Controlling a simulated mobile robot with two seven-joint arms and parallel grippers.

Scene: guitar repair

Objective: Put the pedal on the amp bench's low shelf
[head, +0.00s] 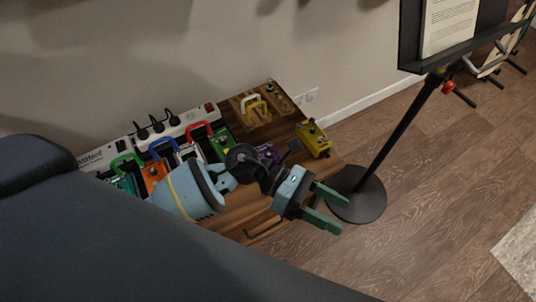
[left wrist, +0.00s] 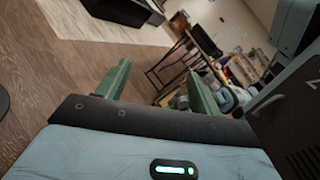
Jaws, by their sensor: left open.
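Several pedals sit on a low wooden bench (head: 230,218). A yellow pedal (head: 313,138) is at its right end, with orange (head: 154,173), green (head: 222,138) and purple (head: 266,152) ones further left. I cannot tell which one the task means. My left gripper (head: 340,214) reaches over the bench's front right edge. Its green fingers are apart with nothing between them; they also show in the left wrist view (left wrist: 157,85). My left arm hides part of the pedal row. I cannot make out the amp bench's low shelf for certain. My right gripper is not in view.
A black music stand (head: 400,130) with a round base (head: 357,195) stands close to the right of my left gripper. A white power strip (head: 150,140) runs along the wall side of the bench. Open wooden floor (head: 440,200) lies to the right.

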